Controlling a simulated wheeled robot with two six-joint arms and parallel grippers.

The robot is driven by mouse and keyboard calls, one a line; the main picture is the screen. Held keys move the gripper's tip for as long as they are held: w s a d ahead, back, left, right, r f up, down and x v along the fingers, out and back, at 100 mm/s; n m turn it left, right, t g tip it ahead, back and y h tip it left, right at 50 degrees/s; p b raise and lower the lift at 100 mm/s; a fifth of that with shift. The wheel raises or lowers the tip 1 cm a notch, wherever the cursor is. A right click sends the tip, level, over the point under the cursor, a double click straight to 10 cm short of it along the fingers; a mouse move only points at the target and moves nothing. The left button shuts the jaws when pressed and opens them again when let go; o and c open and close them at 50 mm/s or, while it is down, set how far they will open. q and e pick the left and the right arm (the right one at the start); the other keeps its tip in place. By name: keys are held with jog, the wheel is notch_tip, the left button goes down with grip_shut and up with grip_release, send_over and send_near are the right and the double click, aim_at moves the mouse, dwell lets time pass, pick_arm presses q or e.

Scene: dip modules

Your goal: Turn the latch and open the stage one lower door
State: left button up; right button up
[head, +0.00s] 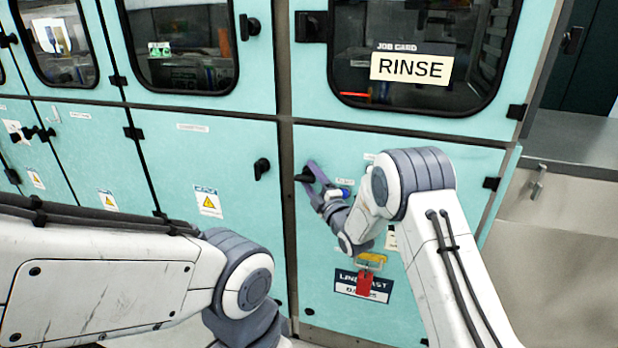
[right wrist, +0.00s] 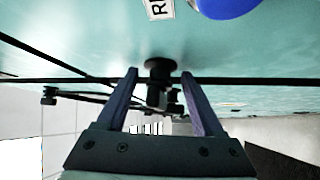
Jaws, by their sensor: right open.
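A turquoise lower door (head: 330,240) sits below the window marked RINSE. Its black latch (head: 305,174) is at the upper left of the door, by the dark gap. My right gripper (head: 313,182) is open at this latch. In the right wrist view, the black latch (right wrist: 160,78) shows between the two open fingertips (right wrist: 159,75); I cannot tell whether they touch it. The door looks shut. My left arm enters from the left, and its gripper is out of view.
A red tag (head: 365,284) hangs from a yellow part on the door, below my right wrist. Another turquoise lower door (head: 225,160) with its own black latch (head: 262,168) is to the left. A grey surface (head: 560,215) lies at the right.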

grip_shut()
jog(key=shift+f, duration=0.1)
dwell(1.2)
